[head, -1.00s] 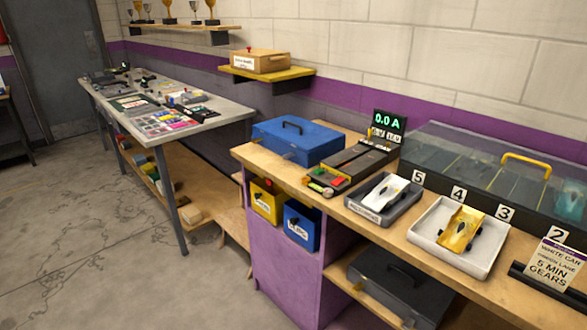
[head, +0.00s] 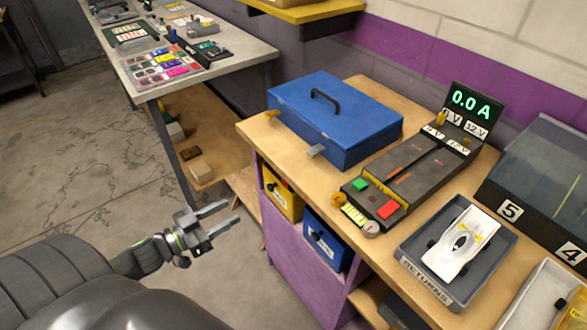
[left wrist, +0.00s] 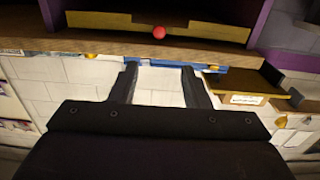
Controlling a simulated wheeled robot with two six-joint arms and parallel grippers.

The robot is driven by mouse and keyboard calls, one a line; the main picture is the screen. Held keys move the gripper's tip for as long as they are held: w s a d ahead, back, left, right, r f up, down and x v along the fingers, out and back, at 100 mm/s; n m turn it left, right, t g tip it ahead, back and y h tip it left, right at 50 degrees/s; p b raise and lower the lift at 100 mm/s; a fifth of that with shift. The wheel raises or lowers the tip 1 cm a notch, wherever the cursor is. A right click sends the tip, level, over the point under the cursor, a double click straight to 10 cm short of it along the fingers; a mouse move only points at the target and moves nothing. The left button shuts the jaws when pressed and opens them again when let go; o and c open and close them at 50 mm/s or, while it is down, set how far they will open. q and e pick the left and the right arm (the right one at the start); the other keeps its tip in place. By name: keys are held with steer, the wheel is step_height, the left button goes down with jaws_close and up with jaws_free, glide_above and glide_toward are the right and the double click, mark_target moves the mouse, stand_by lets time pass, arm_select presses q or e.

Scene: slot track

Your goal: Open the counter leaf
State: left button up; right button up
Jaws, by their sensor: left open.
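The wooden counter (head: 255,134) with a purple side panel (head: 282,236) runs from the middle to the right of the head view. I cannot pick out a separate leaf in its top, nor a hinge line. My left gripper (head: 231,213) is open and empty in front of the counter's left end, apart from it. In the left wrist view my two fingers (left wrist: 160,84) are spread with nothing between them. The counter edge (left wrist: 220,55) and a yellow bin with a red knob (left wrist: 158,32) show beyond them. My right gripper is not in view.
A blue toolbox (head: 345,105), a dark power unit (head: 408,175) and a grey tray (head: 425,277) with a white car (head: 464,247) stand on the counter. Yellow (head: 281,195) and blue (head: 325,241) bins sit below. A grey-topped table (head: 225,55) stands behind left. Floor at left is clear.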

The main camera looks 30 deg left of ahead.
arm_select(q)
steer(key=x, duration=0.3)
steer(key=p, duration=0.2)
glide_toward(284, 183)
steer(key=x, duration=0.2)
steer(key=p+x, duration=0.1)
steer(key=x, duration=0.5)
steer(key=shift+r, duration=0.15)
steer(key=shift+w+d, duration=0.25)
steer(key=shift+w, duration=0.15)
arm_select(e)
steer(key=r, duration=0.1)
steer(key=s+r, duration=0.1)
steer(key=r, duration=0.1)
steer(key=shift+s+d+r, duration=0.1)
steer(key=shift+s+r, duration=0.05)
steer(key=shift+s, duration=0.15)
arm_select(q)
jaws_close()
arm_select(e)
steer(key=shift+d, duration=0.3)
